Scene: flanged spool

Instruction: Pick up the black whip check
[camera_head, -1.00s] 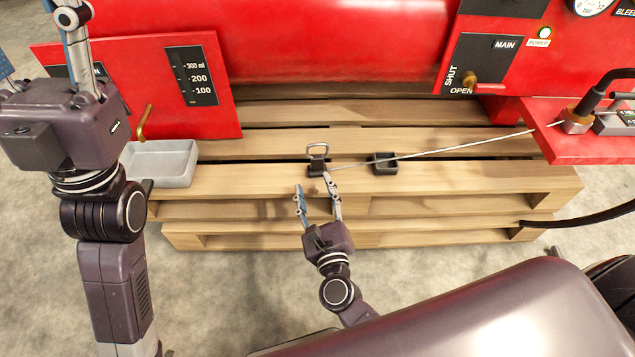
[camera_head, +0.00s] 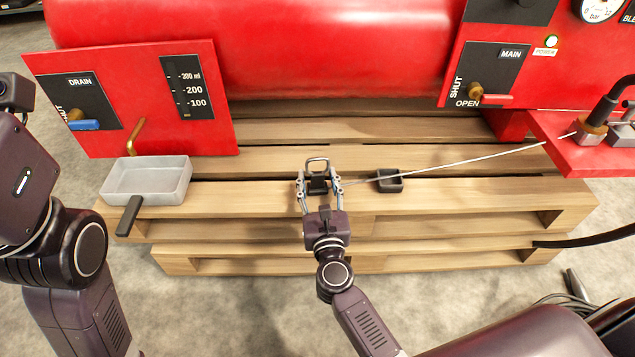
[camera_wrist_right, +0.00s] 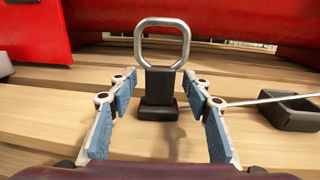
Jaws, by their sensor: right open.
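The black whip check appears as a black block (camera_head: 317,187) with a grey metal loop (camera_head: 317,161) upright on top, on the front of the wooden pallet. It also shows in the right wrist view as a black upright part (camera_wrist_right: 160,88) on a wider black base. A thin pale cable (camera_head: 450,168) runs from beside it to the red shelf at right. My right gripper (camera_head: 320,195) is open, one finger on each side of the block; the right wrist view shows gaps on both sides. My left arm is at the left edge, its fingers out of frame.
A small black open box (camera_head: 390,181) sits just right of the right gripper. A grey tray (camera_head: 147,180) with a dark handle stands at the pallet's left. Red panels and a red tank (camera_head: 260,50) rise behind. Bare planks lie around the block.

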